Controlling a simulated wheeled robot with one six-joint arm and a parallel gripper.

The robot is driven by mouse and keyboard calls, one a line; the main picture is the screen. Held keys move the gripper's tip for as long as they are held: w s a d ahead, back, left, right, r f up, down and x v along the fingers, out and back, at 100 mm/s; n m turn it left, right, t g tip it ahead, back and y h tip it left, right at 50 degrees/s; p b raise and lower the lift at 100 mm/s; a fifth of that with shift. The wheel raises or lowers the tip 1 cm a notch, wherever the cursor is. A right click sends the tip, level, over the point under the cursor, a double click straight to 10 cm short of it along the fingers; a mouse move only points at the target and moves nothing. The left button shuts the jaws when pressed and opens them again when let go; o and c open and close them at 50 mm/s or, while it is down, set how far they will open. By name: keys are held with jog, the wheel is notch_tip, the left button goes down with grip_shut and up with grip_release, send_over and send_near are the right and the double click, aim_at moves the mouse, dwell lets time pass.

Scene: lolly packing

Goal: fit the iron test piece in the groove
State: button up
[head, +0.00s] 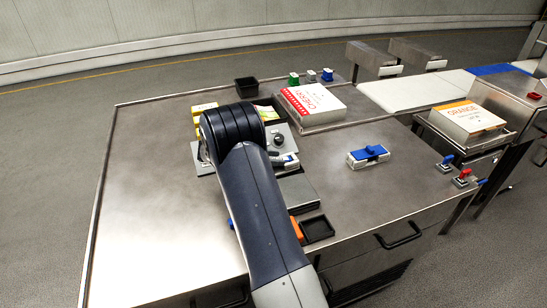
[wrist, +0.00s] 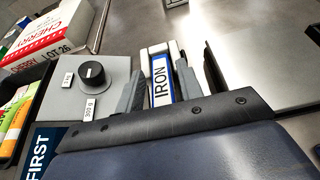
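In the head view, a white and blue part (head: 289,161) shows just right of my arm's end; the arm hides the fingers. The grey unit with a black knob (wrist: 92,74) is left of the gripper in the wrist view. I cannot make out the groove; whether the piece touches a surface is unclear.
A CHERRY carton (head: 313,102) stands behind the unit. A blue and white block (head: 368,155) lies on the bare steel at right. A small black tray (head: 317,229) and a dark plate (head: 298,193) are right of my arm. The table's left side is clear.

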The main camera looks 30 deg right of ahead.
jog(key=shift+o, duration=0.6)
jog(key=shift+f, duration=0.15)
jog(key=shift+r, duration=0.35)
jog(key=v, duration=1.2)
jog(key=shift+w+r, duration=0.1)
jog(key=shift+r, duration=0.25)
jog(key=shift+d, duration=0.1)
